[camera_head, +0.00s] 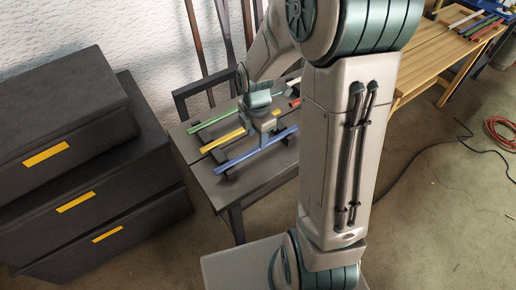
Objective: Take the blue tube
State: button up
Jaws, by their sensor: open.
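The blue tube (238,159) lies slantwise across the seat of a dark chair (204,181), nearest the front edge. It seems to rest on small dark supports. A yellow tube (222,141) and a green tube (213,118) lie behind it, roughly parallel. My gripper (264,141) points down over the seat, at the middle of the blue tube. It is open. The fingertips are small in the view, and I cannot tell whether they straddle the tube or stay above it.
A dark stepped drawer unit (75,165) with yellow labels stands at the left. The chair's slatted back rises behind the seat. A wooden bench (428,55) with several coloured tubes is at the upper right. A red coiled hose (500,132) and black cable lie on the floor.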

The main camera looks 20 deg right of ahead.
aim_at(258, 149)
jog(key=f, duration=0.5)
jog(key=shift+d, duration=0.25)
jog(key=shift+r, duration=0.1)
grip_shut()
